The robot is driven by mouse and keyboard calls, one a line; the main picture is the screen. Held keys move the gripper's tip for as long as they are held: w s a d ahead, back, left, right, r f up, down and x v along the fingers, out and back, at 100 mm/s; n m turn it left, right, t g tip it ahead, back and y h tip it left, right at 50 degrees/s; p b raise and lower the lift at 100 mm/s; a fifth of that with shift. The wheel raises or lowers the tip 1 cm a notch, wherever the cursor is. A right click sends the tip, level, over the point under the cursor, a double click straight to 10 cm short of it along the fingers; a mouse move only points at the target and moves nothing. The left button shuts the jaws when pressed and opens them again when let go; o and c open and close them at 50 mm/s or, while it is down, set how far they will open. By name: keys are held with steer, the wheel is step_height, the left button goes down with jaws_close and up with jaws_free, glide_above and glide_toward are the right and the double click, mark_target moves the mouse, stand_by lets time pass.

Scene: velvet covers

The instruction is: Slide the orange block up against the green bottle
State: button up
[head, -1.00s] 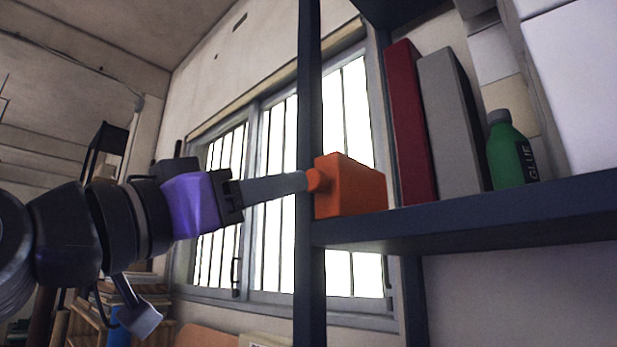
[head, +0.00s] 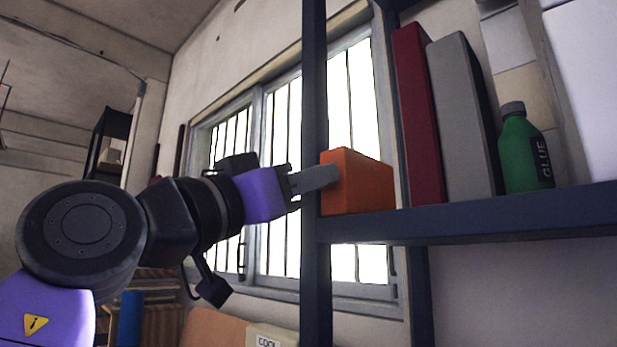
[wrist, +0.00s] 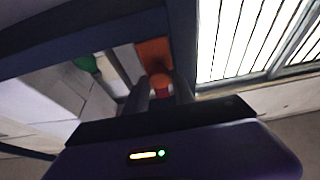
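The orange block (head: 360,185) stands upright on the left end of the dark shelf (head: 480,222). My gripper (head: 330,175) reaches in from the left at the block's left side. In the wrist view its two fingers (wrist: 161,92) are apart, one on each side of the knob; a firm hold is not visible. The green bottle (head: 525,155), labelled GLUE, stands upright further right on the shelf, well apart from the block.
A red book-like slab (head: 419,115) and a grey one (head: 462,120) stand upright between block and bottle in the head view. A dark shelf post (head: 313,80) rises by the block's left side. A barred window (head: 280,130) is behind.

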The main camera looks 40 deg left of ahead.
jaws_close()
steer(key=shift+a, duration=0.1)
stand_by(0.9)
steer(key=shift+s, duration=0.1)
